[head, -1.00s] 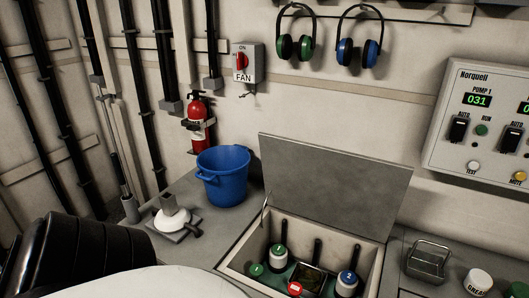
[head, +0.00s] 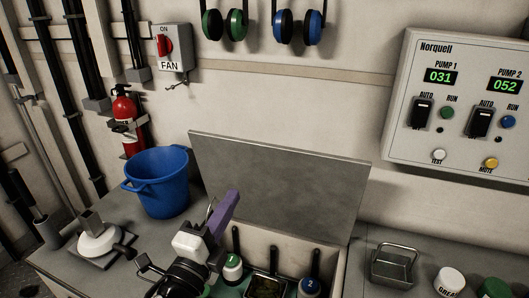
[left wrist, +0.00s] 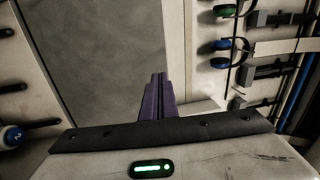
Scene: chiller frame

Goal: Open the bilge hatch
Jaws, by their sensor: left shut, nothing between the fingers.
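The bilge hatch lid (head: 285,200) is a grey panel standing raised, leaning back toward the wall behind its opening. In the left wrist view the lid (left wrist: 90,60) fills the upper left. The hatch box (head: 338,270) is open below it, with a green-handled item marked 1 (head: 233,267) and a blue-handled item marked 2 (head: 310,287) inside. My left gripper (head: 232,195) has purple fingers, shut and empty, in front of the lid's left part. It also shows in the left wrist view (left wrist: 158,82). Whether it touches the lid, I cannot tell. My right gripper is out of view.
A blue bucket (head: 160,183) stands left of the hatch, with a white fitting (head: 98,240) nearer. A wire basket (head: 393,265) and a white grease tub (head: 449,281) stand to the right. A pump panel (head: 455,110) and fan switch (head: 172,48) are on the wall.

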